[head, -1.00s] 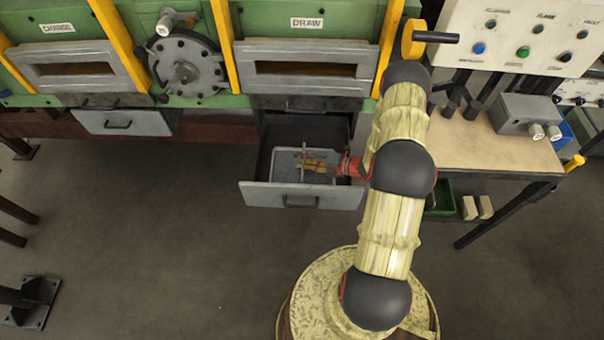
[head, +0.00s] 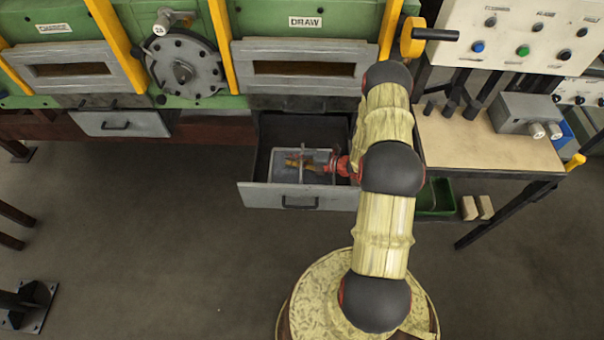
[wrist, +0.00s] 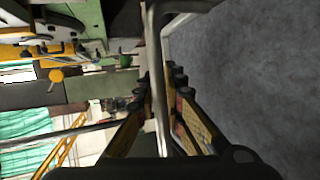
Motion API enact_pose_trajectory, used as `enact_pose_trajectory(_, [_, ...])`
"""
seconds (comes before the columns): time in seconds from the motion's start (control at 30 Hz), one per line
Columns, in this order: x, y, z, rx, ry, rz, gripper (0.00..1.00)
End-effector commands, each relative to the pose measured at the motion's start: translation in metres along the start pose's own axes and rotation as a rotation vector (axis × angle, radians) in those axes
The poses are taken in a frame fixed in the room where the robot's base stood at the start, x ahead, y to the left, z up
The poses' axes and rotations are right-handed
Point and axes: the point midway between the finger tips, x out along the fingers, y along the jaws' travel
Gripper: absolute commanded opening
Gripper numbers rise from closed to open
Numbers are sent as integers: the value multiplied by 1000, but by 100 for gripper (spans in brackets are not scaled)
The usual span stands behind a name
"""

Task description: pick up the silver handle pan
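The grey pan (head: 319,157) lies in the open drawer (head: 249,195) under the DRAW door. My gripper (head: 300,163) is over the pan, reaching in from the right, and partly hides it. In the wrist view a silver handle bar (wrist: 154,60) runs down between the two fingers of my gripper (wrist: 158,88). The fingers are close on either side of the bar. I cannot tell whether they press on it. The wide grey surface on the right of the wrist view looks like the pan's floor.
The drawer's front and side walls surround the pan. The furnace front with its DRAW door (head: 305,68) is behind. A workbench (head: 480,140) with a grey box (head: 522,112) stands to the right. A closed drawer (head: 122,124) is to the left. The floor in front is clear.

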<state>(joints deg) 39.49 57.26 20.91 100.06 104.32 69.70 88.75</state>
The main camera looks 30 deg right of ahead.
Motion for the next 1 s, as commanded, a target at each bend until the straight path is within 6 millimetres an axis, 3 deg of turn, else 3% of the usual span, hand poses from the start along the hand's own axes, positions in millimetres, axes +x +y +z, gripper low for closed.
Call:
enact_pose_trajectory(0.13, [0,0,0,0,0,1,0])
enact_pose_trajectory(1.0, [0,0,0,1,0,0,0])
